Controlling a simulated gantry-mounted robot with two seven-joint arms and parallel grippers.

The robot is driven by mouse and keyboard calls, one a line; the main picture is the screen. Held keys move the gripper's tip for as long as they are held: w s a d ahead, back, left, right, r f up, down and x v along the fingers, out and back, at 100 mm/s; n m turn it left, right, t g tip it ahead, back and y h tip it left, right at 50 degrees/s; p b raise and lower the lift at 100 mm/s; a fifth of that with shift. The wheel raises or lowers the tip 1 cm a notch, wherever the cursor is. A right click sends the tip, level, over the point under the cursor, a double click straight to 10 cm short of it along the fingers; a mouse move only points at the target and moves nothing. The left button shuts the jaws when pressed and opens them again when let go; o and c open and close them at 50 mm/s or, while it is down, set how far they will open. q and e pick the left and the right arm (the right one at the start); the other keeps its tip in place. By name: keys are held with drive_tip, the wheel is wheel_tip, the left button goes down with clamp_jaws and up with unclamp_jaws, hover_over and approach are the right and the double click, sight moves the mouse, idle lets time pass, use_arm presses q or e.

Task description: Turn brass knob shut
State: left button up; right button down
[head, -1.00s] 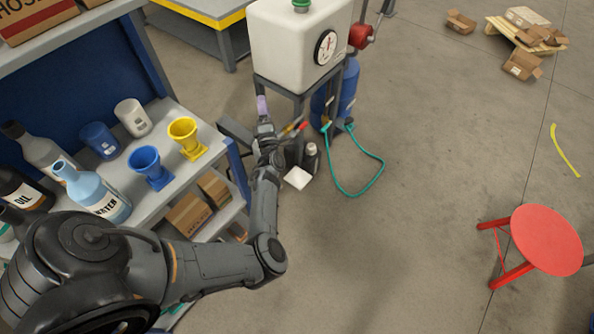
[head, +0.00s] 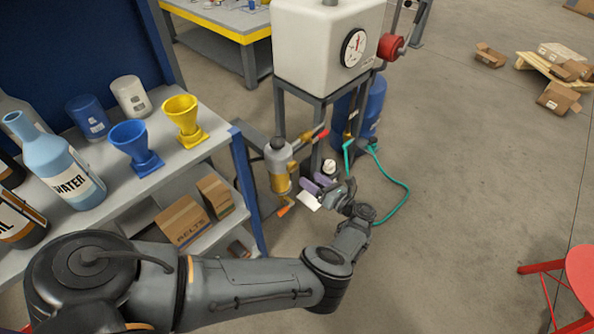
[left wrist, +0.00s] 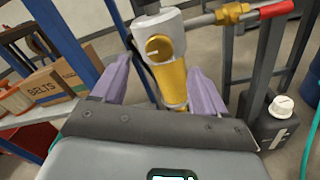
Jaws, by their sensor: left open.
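The brass knob (left wrist: 158,47) is a round disc with a pale line on the front of a grey-capped unit with a yellow lower body. In the head view this unit (head: 280,165) stands beside the tank frame; I cannot clearly make out the knob there. My left gripper (head: 317,185) is to the right of the unit, pointing at it. In the left wrist view the left gripper's (left wrist: 160,85) purple fingers are spread wide and empty, one on each side of the yellow body in the picture. The knob lies beyond the fingertips, with no visible contact. My right gripper is not in view.
A pipe with a red-handled lever (left wrist: 277,9) runs right from the unit. A dark jug with a white cap (left wrist: 281,106) stands nearby. The white tank (head: 325,45) is above on its frame. A shelf with bottles and funnels (head: 182,122) is left. A teal hose (head: 398,183) lies right.

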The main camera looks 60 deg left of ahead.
sight(295, 168)
use_arm(q)
drive_tip(key=b+x, duration=0.1)
drive_tip(key=x, duration=0.7)
drive_tip(key=shift+s+a, duration=0.1)
drive_tip(key=shift+c, duration=0.8)
drive_tip(key=c, duration=0.9)
